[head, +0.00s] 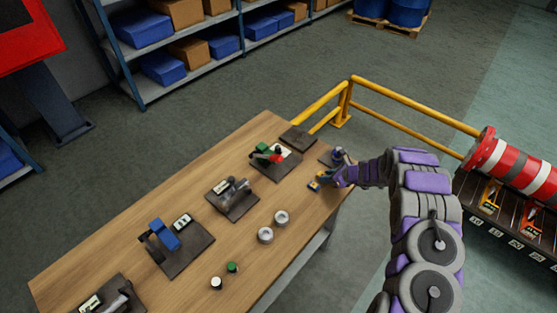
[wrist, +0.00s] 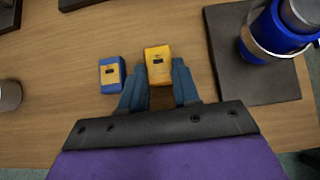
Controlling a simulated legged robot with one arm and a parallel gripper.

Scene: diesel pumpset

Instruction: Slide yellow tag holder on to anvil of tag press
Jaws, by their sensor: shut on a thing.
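The yellow tag holder (wrist: 158,58) is a small yellow block with a dark slot, on or just above the wooden table. My gripper (wrist: 158,72) is shut on it in the wrist view, with one blue-grey finger on each side. A similar blue tag holder (wrist: 109,80) lies just left of the fingers. In the head view my gripper (head: 322,180) is low over the table's right edge. Several devices on dark plates stand on the table: one green with a red handle (head: 268,153), one grey (head: 236,190), one blue (head: 164,236). I cannot tell which is the tag press.
A dark plate (wrist: 235,85) with a blue and silver cylinder (wrist: 283,28) is close to the right of my gripper. Two round metal pieces (head: 265,235) and two small capped containers (head: 216,283) stand near the table's front edge. A yellow railing (head: 410,102) runs behind.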

